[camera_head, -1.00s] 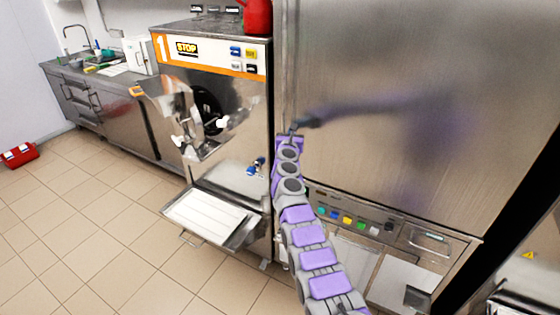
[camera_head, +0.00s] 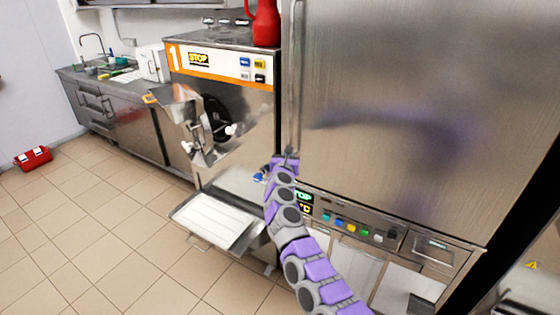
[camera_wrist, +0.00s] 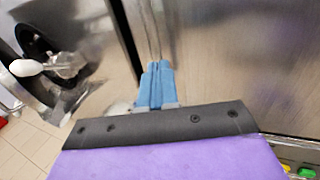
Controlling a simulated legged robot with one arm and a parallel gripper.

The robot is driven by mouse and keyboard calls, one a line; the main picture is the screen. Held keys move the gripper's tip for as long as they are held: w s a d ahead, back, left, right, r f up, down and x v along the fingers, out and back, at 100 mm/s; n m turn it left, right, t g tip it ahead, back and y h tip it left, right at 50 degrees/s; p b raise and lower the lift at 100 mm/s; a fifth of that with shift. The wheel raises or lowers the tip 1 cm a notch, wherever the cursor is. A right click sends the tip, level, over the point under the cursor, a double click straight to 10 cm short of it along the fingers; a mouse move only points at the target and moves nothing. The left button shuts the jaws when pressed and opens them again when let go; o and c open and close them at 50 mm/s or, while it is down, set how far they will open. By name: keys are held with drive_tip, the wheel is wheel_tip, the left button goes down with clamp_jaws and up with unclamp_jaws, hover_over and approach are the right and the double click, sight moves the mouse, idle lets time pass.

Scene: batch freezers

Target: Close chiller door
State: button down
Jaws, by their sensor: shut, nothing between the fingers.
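The chiller door (camera_head: 400,110) is a large brushed-steel panel filling the upper right of the head view, with a dark reflection of my arm across it. A vertical handle strip (camera_head: 296,70) runs down its left edge. I cannot tell whether the door is fully shut. My gripper (camera_head: 291,154) is at the lower left edge of the door, near the lower end of the strip. In the wrist view, its blue fingers (camera_wrist: 157,82) are together and empty, pointing along the door (camera_wrist: 240,50) edge. Contact with the door cannot be made out.
A control panel with coloured buttons (camera_head: 355,225) sits below the door. Left of it stands a batch freezer (camera_head: 225,80) with a protruding spout and a white tray (camera_head: 215,220). A red jug (camera_head: 265,22) stands on top.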

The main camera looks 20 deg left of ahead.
drive_tip(key=s+a+r+n+y+b, duration=0.15)
drive_tip(key=s+a+n+y, duration=0.35)
drive_tip(key=n, duration=0.5)
drive_tip(key=w+d+r+n+g+h, duration=0.1)
drive_tip(key=w+d+n+g+h, duration=0.15)
drive_tip(key=d+n, duration=0.6)
drive_tip(key=w+d+r+n+g+h, duration=0.1)
drive_tip(key=w+d+r+n+g, duration=0.15)
drive_tip(key=d+n, duration=0.6)
drive_tip(key=s+d+r+g+h, duration=0.1)
drive_tip(key=s+d+g+h, duration=0.1)
drive_tip(key=s+d, duration=0.7)
drive_tip(key=s+d+r+g+h, duration=0.15)
drive_tip(key=s+d, duration=0.25)
drive_tip(key=d, duration=0.8)
drive_tip(key=s+d+n+g+h, duration=0.15)
drive_tip(key=s+d, duration=0.35)
drive_tip(key=s, duration=0.5)
drive_tip(key=s+d+n+g, duration=0.1)
drive_tip(key=s+d+g, duration=0.25)
drive_tip(key=s, duration=0.65)
drive_tip(key=s+d+f+n+g, duration=0.1)
drive_tip(key=s+f+n+g, duration=0.1)
drive_tip(key=s, duration=1.4)
drive_tip(key=s+d+f+n+g, duration=0.2)
drive_tip(key=s+f+g, duration=0.2)
drive_tip(key=s, duration=1.2)
drive_tip(key=shift+d, duration=0.15)
